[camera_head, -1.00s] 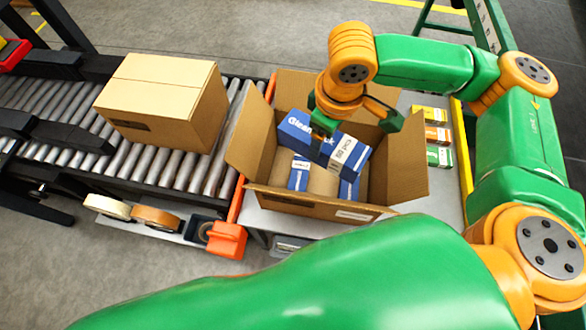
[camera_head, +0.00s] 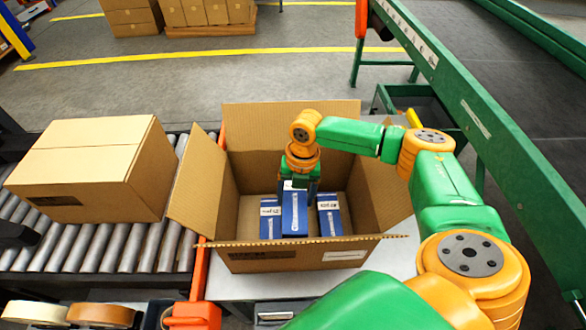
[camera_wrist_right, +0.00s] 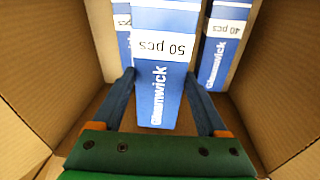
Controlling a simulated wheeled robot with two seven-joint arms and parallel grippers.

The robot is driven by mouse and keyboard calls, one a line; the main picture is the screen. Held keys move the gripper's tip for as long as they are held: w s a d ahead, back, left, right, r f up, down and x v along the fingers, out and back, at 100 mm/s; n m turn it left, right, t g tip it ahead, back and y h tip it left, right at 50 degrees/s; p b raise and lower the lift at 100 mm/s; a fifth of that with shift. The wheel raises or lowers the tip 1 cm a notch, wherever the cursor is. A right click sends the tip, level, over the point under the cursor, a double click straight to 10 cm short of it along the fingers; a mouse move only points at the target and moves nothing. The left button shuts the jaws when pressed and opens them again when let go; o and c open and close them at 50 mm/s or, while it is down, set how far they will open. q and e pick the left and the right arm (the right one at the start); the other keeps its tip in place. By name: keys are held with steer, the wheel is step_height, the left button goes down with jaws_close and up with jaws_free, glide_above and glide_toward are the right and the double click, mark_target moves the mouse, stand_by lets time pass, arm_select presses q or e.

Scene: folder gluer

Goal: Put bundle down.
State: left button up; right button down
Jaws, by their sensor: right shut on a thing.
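My right gripper (camera_head: 298,190) reaches down into the open cardboard box (camera_head: 300,258) and is shut on a blue bundle (camera_head: 294,215). In the right wrist view this bundle (camera_wrist_right: 158,97) reads "Gleamwick" and "50 pcs", with a finger on each side. Two more blue bundles stand in the box, one to the left (camera_head: 270,220) and one to the right (camera_head: 330,217); the right one is marked "40 pcs" in the wrist view (camera_wrist_right: 215,52). I cannot tell whether the held bundle touches the box floor. My left gripper is not in view.
A closed cardboard carton (camera_head: 85,172) sits on the roller conveyor (camera_head: 125,250) at left. The open box's flaps stand outward around its opening. Tape rolls (camera_head: 100,314) are at the lower left. A green-framed belt conveyor (camera_head: 500,130) runs along the right.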

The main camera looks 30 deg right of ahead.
step_height(320, 180, down, 10)
steer(key=shift+r+b, duration=0.2)
steer(key=shift+b, duration=0.2)
steer(key=shift+f, duration=0.1)
jaws_free()
steer(key=shift+s, duration=0.1)
steer(key=r, duration=0.4)
steer(key=d+r, duration=0.1)
steer(key=r, duration=0.7)
steer(key=shift+d+r+p, duration=0.15)
steer(key=shift+d+p, duration=0.1)
steer(key=shift+p, duration=0.05)
